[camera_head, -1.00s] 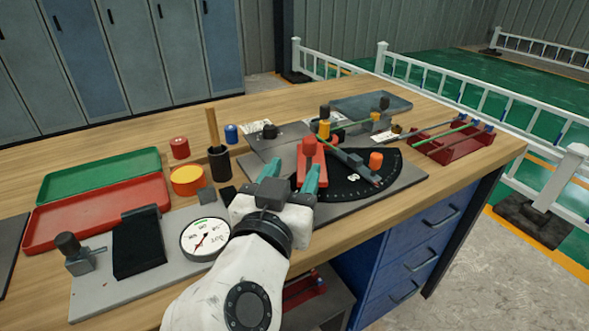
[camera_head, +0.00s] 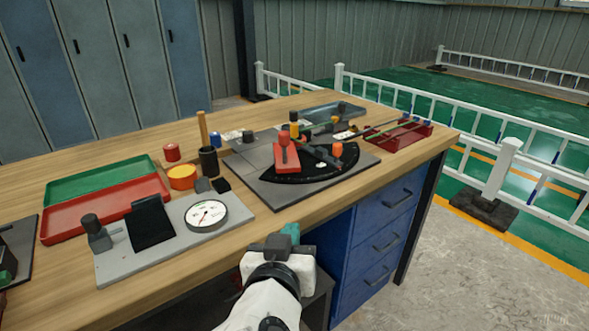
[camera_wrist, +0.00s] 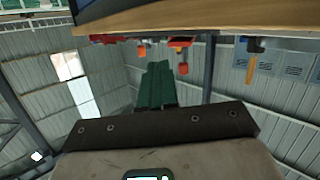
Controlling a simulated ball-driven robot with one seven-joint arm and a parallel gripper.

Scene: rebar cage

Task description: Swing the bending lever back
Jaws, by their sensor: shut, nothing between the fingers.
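The bending fixture stands on a grey base plate (camera_head: 252,185) on the bench, with a black graduated fan-shaped dial (camera_head: 300,174). On it are a red arm (camera_head: 286,160) with a red knob (camera_head: 284,140) and a dark grey bar (camera_head: 318,157) with an orange knob (camera_head: 337,150). I cannot tell which of the two is the bending lever. My gripper (camera_head: 291,233) is off the bench's front edge, below and apart from the fixture. In the wrist view its green fingers (camera_wrist: 156,84) are together with nothing between them.
A round gauge (camera_head: 206,215) on a grey plate, a red tray (camera_head: 105,208) and a green tray (camera_head: 98,180) lie to the left. A red rack (camera_head: 398,136) holds rods at the right. Blue drawers (camera_head: 375,240) are under the bench. A white fence stands behind.

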